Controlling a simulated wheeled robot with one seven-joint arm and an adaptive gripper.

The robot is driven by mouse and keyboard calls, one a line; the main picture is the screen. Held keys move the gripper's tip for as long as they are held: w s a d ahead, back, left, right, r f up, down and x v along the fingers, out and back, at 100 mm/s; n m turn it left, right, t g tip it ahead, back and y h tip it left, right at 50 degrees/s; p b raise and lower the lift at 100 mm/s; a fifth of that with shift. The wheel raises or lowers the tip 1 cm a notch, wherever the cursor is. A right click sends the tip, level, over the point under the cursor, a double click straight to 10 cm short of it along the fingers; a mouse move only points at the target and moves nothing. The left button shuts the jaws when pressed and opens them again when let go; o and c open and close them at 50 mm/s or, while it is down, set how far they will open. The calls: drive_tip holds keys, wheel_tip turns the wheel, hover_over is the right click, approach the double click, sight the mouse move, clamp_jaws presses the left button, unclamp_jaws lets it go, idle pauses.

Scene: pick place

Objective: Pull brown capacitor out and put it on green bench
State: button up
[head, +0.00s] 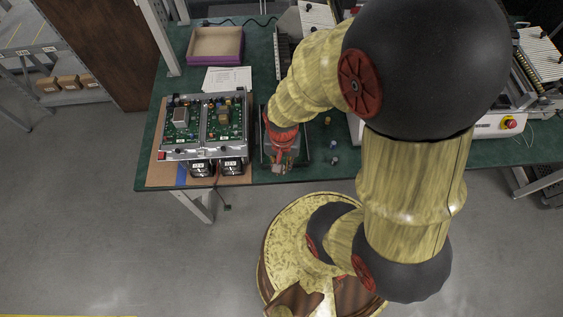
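The green bench (260,55) runs across the upper part of the head view. I cannot surely pick out the brown capacitor; a small orange-brown part (224,113) sits on the right circuit board (226,122) of an open device on the bench. My gripper (283,163) points down over a shallow clear tray (304,150) right of that device, near the bench's front edge. Its fingers are small and partly hidden, so I cannot tell whether they are open or shut or hold anything.
A purple-edged box (216,60) and white papers (228,80) lie behind the device. Several small parts, one of them blue-grey (333,145), stand right of the tray. A white machine with a red button (510,123) is at the far right. Bare bench shows along the front right.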

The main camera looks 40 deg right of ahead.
drive_tip(key=shift+r, duration=0.3)
drive_tip(key=shift+r+p, duration=0.35)
drive_tip(key=shift+p, duration=0.2)
drive_tip(key=shift+r+p, duration=1.25)
drive_tip(key=shift+r, duration=0.1)
drive_tip(key=shift+f, duration=0.1)
